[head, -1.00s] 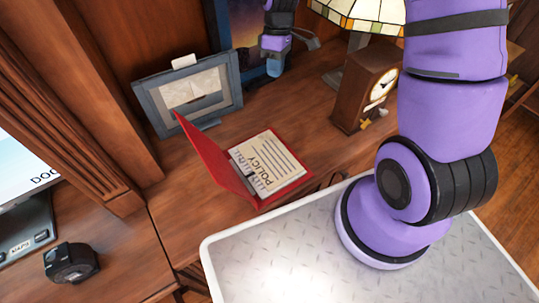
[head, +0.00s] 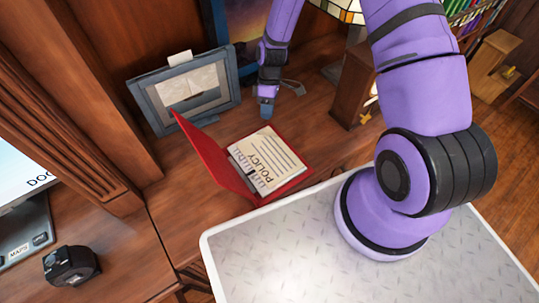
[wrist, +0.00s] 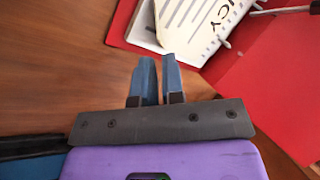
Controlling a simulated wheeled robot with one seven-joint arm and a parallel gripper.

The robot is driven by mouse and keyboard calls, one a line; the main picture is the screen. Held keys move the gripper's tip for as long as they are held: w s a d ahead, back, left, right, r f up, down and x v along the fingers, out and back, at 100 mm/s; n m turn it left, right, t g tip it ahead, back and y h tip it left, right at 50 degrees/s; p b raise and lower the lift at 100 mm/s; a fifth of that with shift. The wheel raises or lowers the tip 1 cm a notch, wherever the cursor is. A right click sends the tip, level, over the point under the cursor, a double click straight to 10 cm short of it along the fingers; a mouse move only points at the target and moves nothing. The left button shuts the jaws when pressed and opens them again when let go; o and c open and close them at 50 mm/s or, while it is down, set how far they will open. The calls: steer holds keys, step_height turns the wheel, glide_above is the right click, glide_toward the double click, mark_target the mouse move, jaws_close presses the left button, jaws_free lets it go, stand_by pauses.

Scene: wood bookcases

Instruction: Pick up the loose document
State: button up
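A white document headed POLICY (head: 268,162) lies inside an open red folder (head: 237,182) on the wooden desk. The folder's cover stands tilted up on the left. The document (wrist: 200,22) and red folder (wrist: 285,85) also show at the top and right of the wrist view. A metal clip seems to sit near the document's heading. My gripper (head: 266,103) hangs over the desk behind the folder. In the wrist view its two blue fingers (wrist: 159,82) are slightly apart, with a narrow gap and nothing seen between them. They are short of the paper.
A grey picture frame (head: 188,90) stands behind the folder. A wooden clock (head: 350,90) and a stained-glass lamp (head: 340,12) stand to the right, partly behind my arm. A black device (head: 70,265) and a monitor (head: 22,180) are at the left. Wooden desk between folder and clock is clear.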

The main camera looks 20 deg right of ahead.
steer(key=shift+x, duration=2.85)
jaws_close()
steer(key=shift+r, duration=0.1)
